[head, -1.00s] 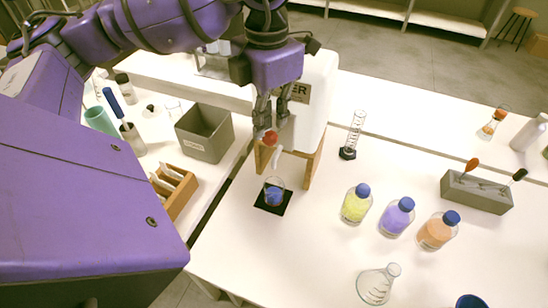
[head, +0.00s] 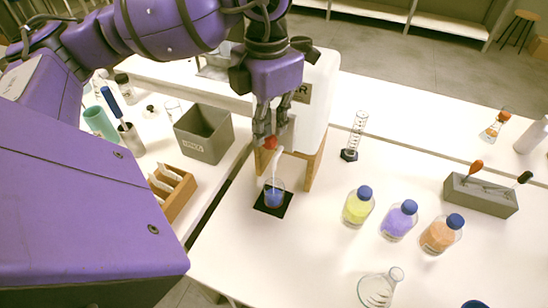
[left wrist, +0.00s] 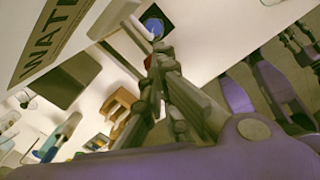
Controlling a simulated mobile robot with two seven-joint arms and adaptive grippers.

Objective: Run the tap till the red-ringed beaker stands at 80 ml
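The tap has a red handle (head: 270,143) and a pale spout (head: 276,158) on the front of a white water tank (head: 316,95). My left gripper (head: 271,138) is at the handle, its fingers close together with no clear grip around it. A bit of red shows by the fingertips in the left wrist view (left wrist: 148,61). A pale stream runs from the spout into the beaker (head: 274,194), which stands upright on a black pad (head: 262,206) with blue inside. Its ring and marks are too small to read.
A wooden stand (head: 312,170) flanks the spout. A grey bin (head: 205,140) and a wooden rack (head: 178,198) are to the left. Yellow (head: 357,207), purple (head: 398,220) and orange (head: 440,234) bottles, a cylinder (head: 355,135) and a flask (head: 379,288) stand to the right.

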